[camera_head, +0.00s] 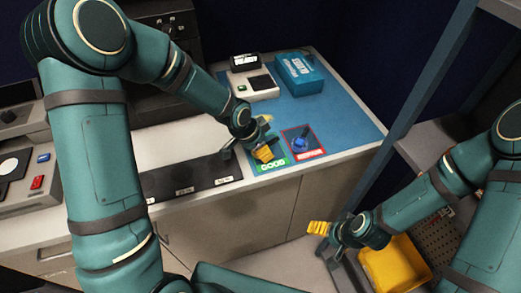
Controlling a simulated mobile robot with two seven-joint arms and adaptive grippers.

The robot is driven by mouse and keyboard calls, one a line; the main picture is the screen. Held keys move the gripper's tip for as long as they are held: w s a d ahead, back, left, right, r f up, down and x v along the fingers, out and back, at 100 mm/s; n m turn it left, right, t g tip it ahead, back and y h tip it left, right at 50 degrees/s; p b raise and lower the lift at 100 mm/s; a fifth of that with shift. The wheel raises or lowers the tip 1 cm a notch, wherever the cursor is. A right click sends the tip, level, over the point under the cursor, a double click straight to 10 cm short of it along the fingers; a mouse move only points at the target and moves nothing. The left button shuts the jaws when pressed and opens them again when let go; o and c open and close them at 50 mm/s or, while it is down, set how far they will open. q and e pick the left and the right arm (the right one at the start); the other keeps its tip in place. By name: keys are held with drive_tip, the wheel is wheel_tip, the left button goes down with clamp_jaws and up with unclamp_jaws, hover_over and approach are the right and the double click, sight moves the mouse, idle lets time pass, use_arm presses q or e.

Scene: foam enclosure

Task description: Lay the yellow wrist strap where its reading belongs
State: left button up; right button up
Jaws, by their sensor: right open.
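My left gripper (262,152) is low over the green mat marked GOOD (271,165), its yellow fingers pointing down; whether they hold anything is hidden. A small pale yellow patch (267,118) shows just behind this gripper; I cannot tell whether it is the yellow wrist strap. A blue coiled item (300,144) lies on the red-bordered mat (314,150) to the right. A white tester (250,88) with a dark display (245,62) stands at the back; its reading is too small to make out. My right gripper (319,228) is open and empty in front of the counter.
A blue box (299,73) stands at the back of the blue bench mat (345,115). A dark labelled strip (190,178) lies along the front left. A yellow bin (396,264) is at lower right, by a shelf post (410,100). The blue mat's right side is clear.

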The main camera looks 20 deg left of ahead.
use_arm(q)
drive_tip(key=shift+w+f, duration=0.1)
drive_tip(key=shift+f, duration=0.4)
drive_tip(key=shift+f, duration=0.1)
drive_tip(key=o, duration=1)
